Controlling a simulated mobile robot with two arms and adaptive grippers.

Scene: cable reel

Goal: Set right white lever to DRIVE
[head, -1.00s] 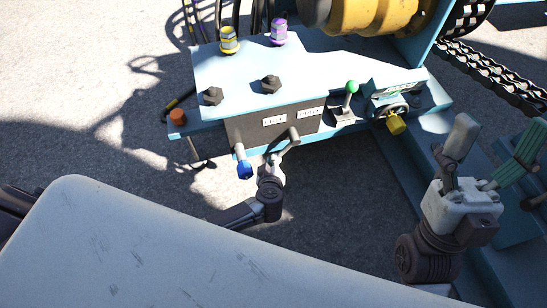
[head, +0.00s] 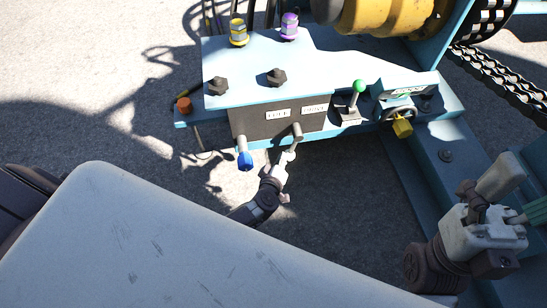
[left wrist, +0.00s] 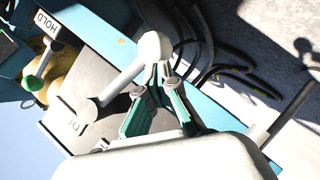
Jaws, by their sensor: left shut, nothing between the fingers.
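The right white lever (head: 298,131) sticks out from the dark front panel (head: 250,128) of the blue control box, near the two small label plates. In the left wrist view its round white knob (left wrist: 155,46) and slanted shaft show clearly. My left gripper (head: 291,153) is shut and empty, just below and against or very close to the lever; I cannot tell if it touches. In the left wrist view its fingertips (left wrist: 160,76) lie right beside the knob. My right gripper (head: 515,188) is open and empty at the far right, away from the lever.
A blue-tipped lever (head: 245,161) hangs left of the white one. Black knobs sit on the box top. Bare ground (head: 340,210) lies in front of the box.

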